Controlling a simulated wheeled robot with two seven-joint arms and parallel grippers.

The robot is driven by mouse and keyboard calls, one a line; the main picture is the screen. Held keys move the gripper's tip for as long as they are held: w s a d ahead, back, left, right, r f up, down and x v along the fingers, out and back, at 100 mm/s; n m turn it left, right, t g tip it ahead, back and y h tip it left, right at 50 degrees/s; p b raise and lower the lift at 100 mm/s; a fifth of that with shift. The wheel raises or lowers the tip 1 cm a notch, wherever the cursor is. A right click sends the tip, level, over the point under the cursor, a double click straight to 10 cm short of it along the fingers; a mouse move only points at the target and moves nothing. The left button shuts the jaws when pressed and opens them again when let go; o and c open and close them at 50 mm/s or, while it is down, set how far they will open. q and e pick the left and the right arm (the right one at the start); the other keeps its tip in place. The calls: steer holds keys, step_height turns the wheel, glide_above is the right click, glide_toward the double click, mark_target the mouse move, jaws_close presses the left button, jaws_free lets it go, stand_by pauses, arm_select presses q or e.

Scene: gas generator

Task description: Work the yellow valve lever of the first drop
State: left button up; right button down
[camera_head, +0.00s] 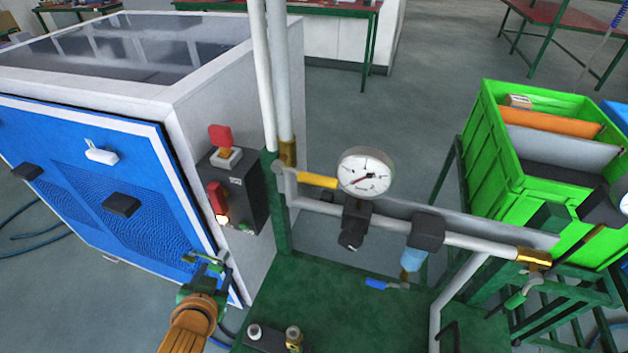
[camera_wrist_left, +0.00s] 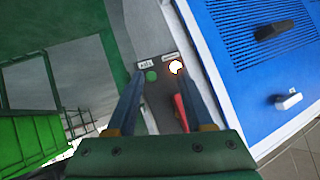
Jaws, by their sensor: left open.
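The yellow valve lever (camera_head: 318,180) lies roughly level on the white pipe, just left of the round pressure gauge (camera_head: 366,172). My left gripper (camera_head: 207,259) is open, low and left of the lever, in front of the blue cabinet door and clearly apart from the lever. In the left wrist view its two fingers (camera_wrist_left: 160,103) are spread with nothing between them that they touch. The lever does not show in that view.
A grey control box (camera_head: 237,190) with red switches and a lit lamp is on the cabinet side, ahead of the left gripper. Vertical white pipes (camera_head: 283,80) rise beside the lever. A blue lever (camera_head: 383,285) sits lower right. A green crate (camera_head: 503,165) stands right.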

arm_select(q)
steer(key=w+r+m+t, duration=0.1)
steer(key=w+r+t, duration=0.4)
steer(key=r, duration=0.6)
step_height(320, 180, up, 18)
steer(key=m+g+h, duration=0.2)
steer(key=m+h, duration=1.7)
steer(key=m, duration=0.1)
glide_above(312, 182)
steer(key=s+a, duration=0.1)
steer(key=a, duration=0.5)
steer(key=f+m+g, duration=0.1)
steer(key=m+g, duration=0.1)
steer(key=s+f+m+g+y, duration=0.1)
steer(key=f+g, duration=0.1)
steer(key=d+f+m+g+y, duration=0.1)
steer(key=f+m+g, duration=0.1)
steer(key=shift+s+d+f+m, duration=0.1)
steer(key=shift+s+f+m, duration=0.1)
steer(key=shift+m, duration=0.1)
steer(key=shift+g, duration=0.3)
steer(key=p+x, duration=0.1)
steer(key=x, duration=0.2)
steer(key=p+x, duration=0.2)
steer(key=x, duration=0.2)
steer(key=shift+f, duration=0.25)
steer(key=shift+c, duration=0.3)
jaws_close()
